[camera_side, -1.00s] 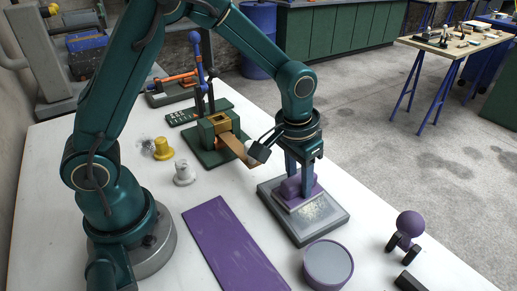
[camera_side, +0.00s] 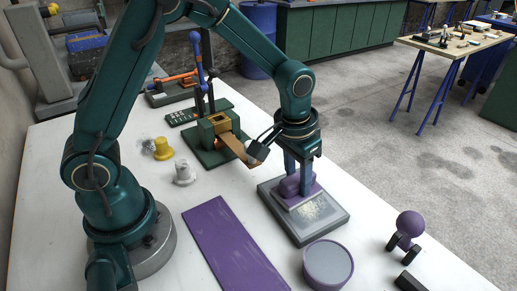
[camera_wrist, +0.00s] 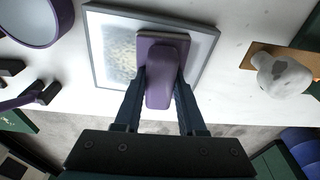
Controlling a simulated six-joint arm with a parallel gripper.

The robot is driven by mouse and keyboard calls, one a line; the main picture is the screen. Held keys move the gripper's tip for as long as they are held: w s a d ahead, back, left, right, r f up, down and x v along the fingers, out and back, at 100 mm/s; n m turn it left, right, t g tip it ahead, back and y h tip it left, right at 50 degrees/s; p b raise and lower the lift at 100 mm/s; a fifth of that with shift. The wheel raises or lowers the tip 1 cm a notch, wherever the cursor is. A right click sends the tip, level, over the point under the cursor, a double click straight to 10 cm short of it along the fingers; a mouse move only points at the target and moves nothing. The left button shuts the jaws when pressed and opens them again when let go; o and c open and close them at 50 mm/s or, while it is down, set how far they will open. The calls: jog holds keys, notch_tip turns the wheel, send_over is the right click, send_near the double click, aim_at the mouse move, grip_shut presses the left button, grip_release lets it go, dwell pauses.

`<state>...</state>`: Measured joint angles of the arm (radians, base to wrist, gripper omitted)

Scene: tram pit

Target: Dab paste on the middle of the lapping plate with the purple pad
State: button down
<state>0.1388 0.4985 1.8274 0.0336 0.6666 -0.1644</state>
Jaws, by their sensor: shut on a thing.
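The lapping plate (camera_side: 318,222) is a grey square block with a pale, mottled top, on the white table. My gripper (camera_side: 297,188) is shut on the purple pad (camera_side: 289,184), gripping its handle. In the side view the pad is at the plate's far left part, not its middle; whether its face touches the plate is hard to tell. In the wrist view the pad (camera_wrist: 160,75) overlaps one side of the plate (camera_wrist: 207,40), between my fingers (camera_wrist: 158,95). A speckled patch shows on the plate beside the pad. The pad's underside is hidden.
A round purple tub with a grey top (camera_side: 328,265) stands close to the plate's near edge. A purple strip (camera_side: 228,245) lies to the left. A green fixture with a brown strip (camera_side: 215,140) stands behind.

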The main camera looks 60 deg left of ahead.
jog(key=shift+s+d, duration=0.2)
jog(key=shift+d, duration=1.75)
jog(key=shift+s+d, duration=0.2)
jog(key=shift+d, duration=1.75)
notch_tip(320, 180, up, 8)
jog(key=shift+r, duration=0.1)
